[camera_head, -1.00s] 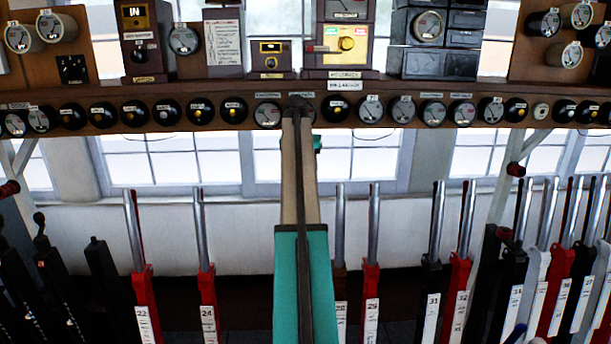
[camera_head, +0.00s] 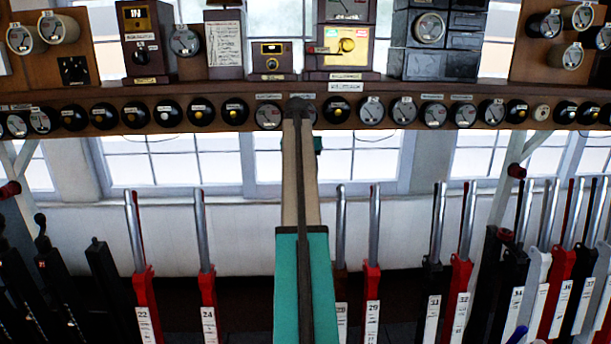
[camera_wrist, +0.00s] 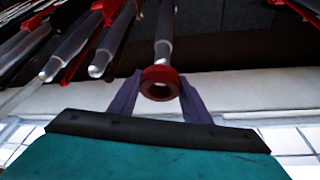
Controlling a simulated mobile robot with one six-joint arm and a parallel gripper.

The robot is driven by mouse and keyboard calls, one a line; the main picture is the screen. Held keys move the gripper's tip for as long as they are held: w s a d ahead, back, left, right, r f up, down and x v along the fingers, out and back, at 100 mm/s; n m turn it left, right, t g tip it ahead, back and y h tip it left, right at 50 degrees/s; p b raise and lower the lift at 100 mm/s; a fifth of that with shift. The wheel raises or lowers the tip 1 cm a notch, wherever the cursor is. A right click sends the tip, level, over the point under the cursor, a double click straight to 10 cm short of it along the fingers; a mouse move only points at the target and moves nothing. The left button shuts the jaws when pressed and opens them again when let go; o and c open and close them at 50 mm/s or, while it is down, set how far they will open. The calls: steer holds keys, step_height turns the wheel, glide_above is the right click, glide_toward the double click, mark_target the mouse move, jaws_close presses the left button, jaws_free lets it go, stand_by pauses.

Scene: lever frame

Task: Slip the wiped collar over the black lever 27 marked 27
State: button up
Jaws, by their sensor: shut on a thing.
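The collar (camera_wrist: 160,71) is a short red ring with a dark bore, seen in the wrist view between the two purple fingers of my gripper (camera_wrist: 158,82). My gripper is shut on it. A silver lever shaft (camera_wrist: 163,38) runs down from the top of the picture to just behind the ring, in line with it. I cannot tell whether its tip is inside the bore. No number shows on this lever. In the head view my own arm covers the middle of the lever row, and the collar, my gripper and any plate marked 27 are hidden.
Red levers 22 (camera_head: 144,292) and 24 (camera_head: 207,291) stand left of my arm, and red lever 29 (camera_head: 371,286) stands close on its right. More levers crowd the far right. An instrument shelf (camera_head: 225,92) runs across above. Neighbouring lever tips (camera_wrist: 97,71) are left in the wrist view.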

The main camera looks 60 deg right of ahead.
steer(key=shift+s+a+f+b, duration=0.1)
steer(key=shift+a+f+b, duration=0.1)
steer(key=shift+f, duration=0.8)
steer(key=shift+s+a+f+b, duration=0.15)
steer(key=shift+f+b, duration=0.1)
steer(key=shift+f, duration=0.7)
steer(key=shift+s+a+f+b, duration=0.1)
steer(key=shift+f+b, duration=0.1)
steer(key=shift+f, duration=0.8)
stand_by(0.9)
steer(key=o, duration=1.2)
steer(key=shift+r, duration=0.1)
steer(key=shift+p+v, duration=2.3)
steer(key=shift+v, duration=2.1)
steer(key=shift+a+r, duration=0.1)
steer(key=shift+b+v, duration=1.65)
steer(key=shift+v, duration=2)
